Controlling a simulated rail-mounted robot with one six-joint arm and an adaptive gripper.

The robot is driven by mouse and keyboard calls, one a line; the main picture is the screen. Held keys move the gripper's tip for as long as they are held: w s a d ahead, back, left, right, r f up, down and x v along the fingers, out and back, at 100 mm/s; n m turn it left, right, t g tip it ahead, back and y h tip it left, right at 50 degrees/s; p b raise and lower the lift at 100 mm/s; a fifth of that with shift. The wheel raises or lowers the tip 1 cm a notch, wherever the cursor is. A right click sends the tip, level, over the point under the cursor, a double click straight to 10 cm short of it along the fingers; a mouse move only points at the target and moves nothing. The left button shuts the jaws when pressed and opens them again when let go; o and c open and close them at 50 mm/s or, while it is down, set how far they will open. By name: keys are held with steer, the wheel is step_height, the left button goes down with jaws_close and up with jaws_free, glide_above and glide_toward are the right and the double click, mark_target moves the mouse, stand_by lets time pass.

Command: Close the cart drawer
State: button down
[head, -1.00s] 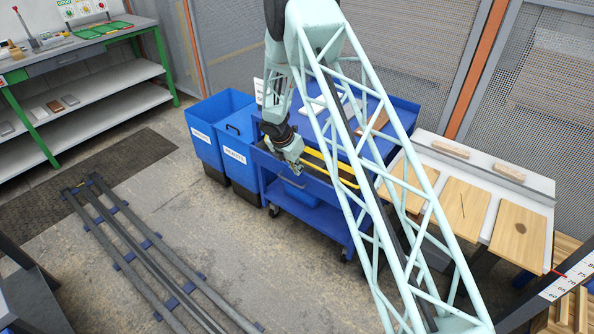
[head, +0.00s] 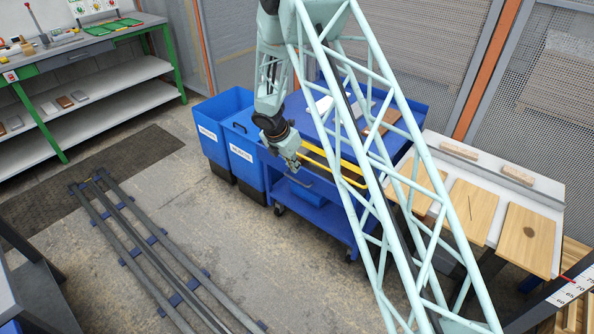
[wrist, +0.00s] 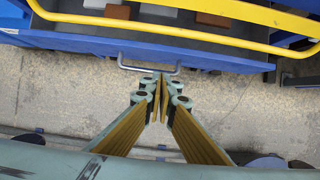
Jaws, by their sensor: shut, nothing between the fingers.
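The blue cart (head: 345,222) stands in the middle of the head view, partly hidden by my arm. Its drawer (wrist: 215,60) is partly open in the wrist view, with the grey inside showing behind its blue front. A silver bar handle (wrist: 130,69) is on the drawer front. My gripper (wrist: 160,77) is shut and empty, with its fingertips at the middle of the handle. I cannot tell whether they touch it. In the head view my gripper (head: 296,164) is at the cart's front side.
A yellow rail (wrist: 200,24) crosses above the drawer. Brown blocks (wrist: 117,11) lie beyond it. Blue bins (head: 240,155) stand left of the cart. A white table (head: 535,173) with wooden boards (head: 525,238) is at the right. Floor rails (head: 150,265) lie at front left.

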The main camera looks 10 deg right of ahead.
steer(key=shift+p+v, duration=0.4)
steer(key=shift+v, duration=1.8)
steer(key=shift+f, duration=0.1)
